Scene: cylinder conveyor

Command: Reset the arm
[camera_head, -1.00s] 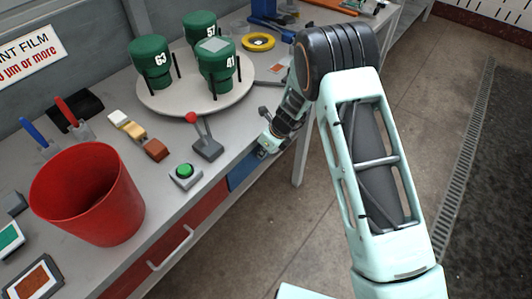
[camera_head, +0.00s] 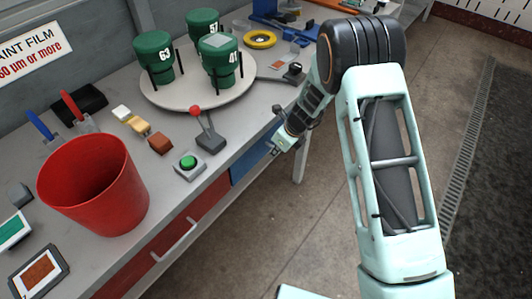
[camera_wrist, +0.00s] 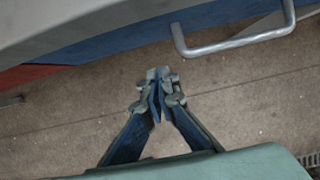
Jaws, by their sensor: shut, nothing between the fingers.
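My arm reaches from the right of the head view and folds down beside the bench's front edge. My gripper shows in the wrist view (camera_wrist: 160,88), with its two fingers meeting at the tips and nothing between them. It points down toward the bare floor, in front of the bench. In the head view my wrist (camera_head: 286,138) is beside the blue drawer front, and the fingertips are hidden there.
The bench (camera_head: 225,178) holds a round turntable (camera_head: 165,97) with green numbered cylinders, a red-knobbed lever (camera_head: 209,138), a green button (camera_head: 189,163) and a red bin (camera_head: 92,185). A drawer handle (camera_wrist: 235,42) is near my gripper. The floor (camera_head: 440,100) right of the bench is clear.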

